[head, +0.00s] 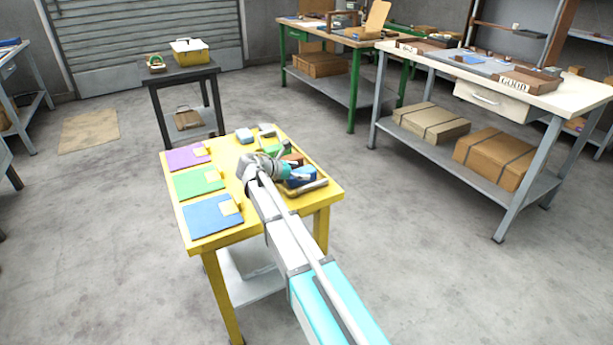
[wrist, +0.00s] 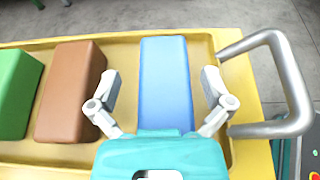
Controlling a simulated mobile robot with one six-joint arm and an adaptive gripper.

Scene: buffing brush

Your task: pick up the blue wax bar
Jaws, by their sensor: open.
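The blue wax bar (wrist: 165,80) lies lengthwise in a yellow tray (wrist: 218,52) in the wrist view. In the head view the bar (head: 300,177) is partly hidden by my gripper (head: 285,170). My gripper (wrist: 160,82) is open, with one finger on each side of the blue bar. The right finger is close to the bar's right side. The left finger overlaps the right edge of the brown bar (wrist: 72,92) in the picture. I cannot tell whether either finger touches a bar or how high they are.
A green bar (wrist: 17,90) lies left of the brown one. A metal handle (wrist: 291,75) rises at the tray's right end. The yellow table (head: 172,185) also carries purple (head: 182,158), green (head: 190,183) and blue (head: 205,217) mats. Open floor surrounds the table.

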